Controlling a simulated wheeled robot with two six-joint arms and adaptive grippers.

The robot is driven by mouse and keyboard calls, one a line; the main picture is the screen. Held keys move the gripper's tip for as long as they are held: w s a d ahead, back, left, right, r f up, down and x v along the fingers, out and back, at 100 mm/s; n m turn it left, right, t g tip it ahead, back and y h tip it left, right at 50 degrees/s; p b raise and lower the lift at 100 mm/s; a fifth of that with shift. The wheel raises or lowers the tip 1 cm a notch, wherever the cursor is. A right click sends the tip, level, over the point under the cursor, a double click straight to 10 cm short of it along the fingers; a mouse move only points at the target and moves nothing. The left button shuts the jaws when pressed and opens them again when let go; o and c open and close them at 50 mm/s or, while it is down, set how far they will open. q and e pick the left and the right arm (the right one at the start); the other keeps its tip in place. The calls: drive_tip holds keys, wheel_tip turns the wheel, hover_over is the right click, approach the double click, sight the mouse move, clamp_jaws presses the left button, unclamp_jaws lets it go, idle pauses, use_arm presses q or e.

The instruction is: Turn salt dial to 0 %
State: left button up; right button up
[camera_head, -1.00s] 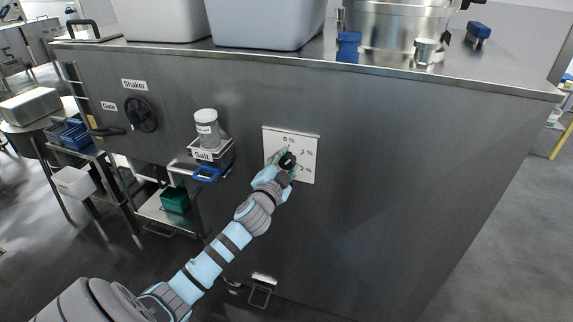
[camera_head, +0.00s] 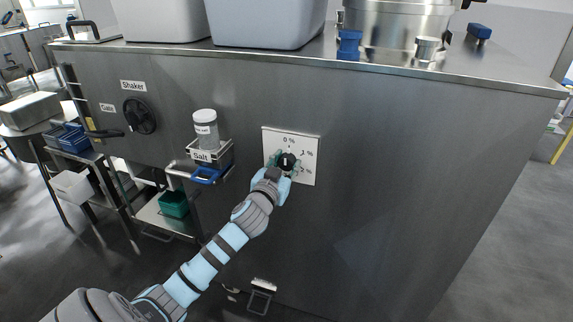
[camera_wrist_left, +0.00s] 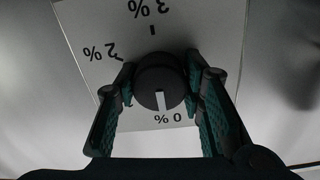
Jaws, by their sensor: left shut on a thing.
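The salt dial is a round black knob (camera_head: 287,161) on a white plate (camera_head: 308,175) on the steel front, right of the Salt holder. In the left wrist view the knob (camera_wrist_left: 159,78) sits between my fingers, with its white pointer line towards the "0 %" mark (camera_wrist_left: 168,118). The "2 %" and "3 %" marks also show there. My left gripper (camera_head: 283,163) is shut on the knob, one finger on each side of it; it also shows in the left wrist view (camera_wrist_left: 160,88). My right gripper is not in view.
A salt shaker (camera_head: 206,128) stands in a holder with a blue handle (camera_head: 207,176) left of the plate. A black Shaker knob (camera_head: 139,115) is farther left. Tubs (camera_head: 265,25) and a steel pot (camera_head: 395,25) stand on top. The front right of the plate is clear.

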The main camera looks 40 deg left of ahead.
use_arm(q)
drive_tip(key=shift+f, duration=0.15)
drive_tip(key=o, duration=1.1)
drive_tip(key=shift+o, duration=0.2)
drive_tip(key=v, duration=1.2)
